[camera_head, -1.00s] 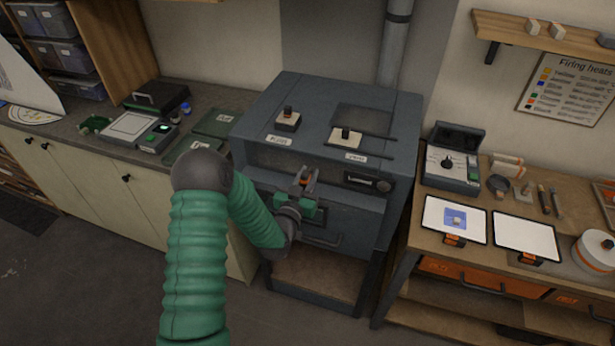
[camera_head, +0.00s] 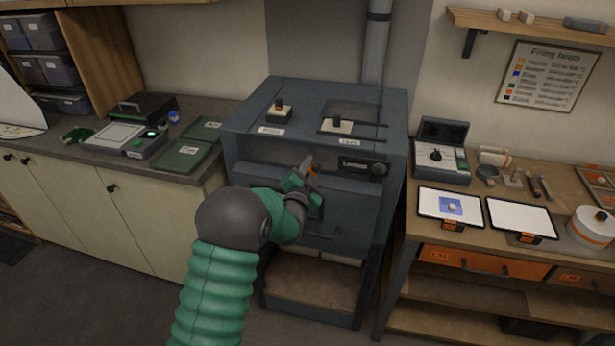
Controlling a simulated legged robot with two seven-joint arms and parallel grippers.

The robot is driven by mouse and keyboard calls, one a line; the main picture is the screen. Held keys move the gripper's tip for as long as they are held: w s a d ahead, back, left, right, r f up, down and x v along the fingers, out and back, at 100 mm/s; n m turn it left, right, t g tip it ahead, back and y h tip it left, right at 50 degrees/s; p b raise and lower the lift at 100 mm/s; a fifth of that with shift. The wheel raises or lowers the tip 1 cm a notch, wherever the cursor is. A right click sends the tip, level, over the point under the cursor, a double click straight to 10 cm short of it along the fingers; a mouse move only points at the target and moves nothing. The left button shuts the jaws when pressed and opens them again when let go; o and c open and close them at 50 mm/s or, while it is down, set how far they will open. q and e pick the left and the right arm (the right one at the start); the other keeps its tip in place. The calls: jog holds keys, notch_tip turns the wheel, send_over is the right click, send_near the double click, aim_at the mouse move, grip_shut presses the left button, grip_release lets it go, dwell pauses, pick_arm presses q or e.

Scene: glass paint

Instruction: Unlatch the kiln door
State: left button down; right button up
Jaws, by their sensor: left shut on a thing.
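The kiln (camera_head: 235,128) is a dark blue-grey box in the middle, with a flat top and a front door (camera_head: 350,213). My left gripper (camera_head: 309,170) is at the upper front of the door, tilted to the upper right. It is shut on the latch, where a small orange part (camera_head: 312,172) shows between the fingers. The gripper and wrist hide most of the latch. My right gripper is not in view.
Two small knobbed blocks (camera_head: 279,110) (camera_head: 337,125) sit on the kiln top. A counter with green boards (camera_head: 188,156) stands left. A workbench with two white tablets (camera_head: 521,218) and a controller box (camera_head: 442,155) stands right. Floor is open at the front left.

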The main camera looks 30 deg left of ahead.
pick_arm(q)
jog(key=m+b, duration=0.1)
jog(key=m, duration=0.1)
jog(key=f+m+b, duration=0.1)
jog(key=b, duration=0.1)
jog(key=d+f+m+b, duration=0.1)
jog(key=m+b, duration=0.1)
jog(key=shift+w+d+f+m, duration=0.1)
jog(key=shift+f+m, duration=0.15)
jog(key=shift+m, duration=0.05)
jog(key=shift+f+m+b, duration=0.2)
jog(key=shift+m+b, duration=0.45)
jog(key=shift+m, duration=0.25)
jog(key=shift+f+m+b, duration=0.2)
jog(key=shift+m+b, duration=0.4)
jog(key=shift+m, duration=0.3)
jog(key=c, duration=1.2)
grip_release()
jog(key=shift+w, duration=0.1)
jog(key=shift+c, duration=0.2)
jog(key=b+v, duration=0.1)
jog(key=v, duration=1.5)
jog(key=shift+s, duration=0.4)
jog(key=shift+f, duration=0.1)
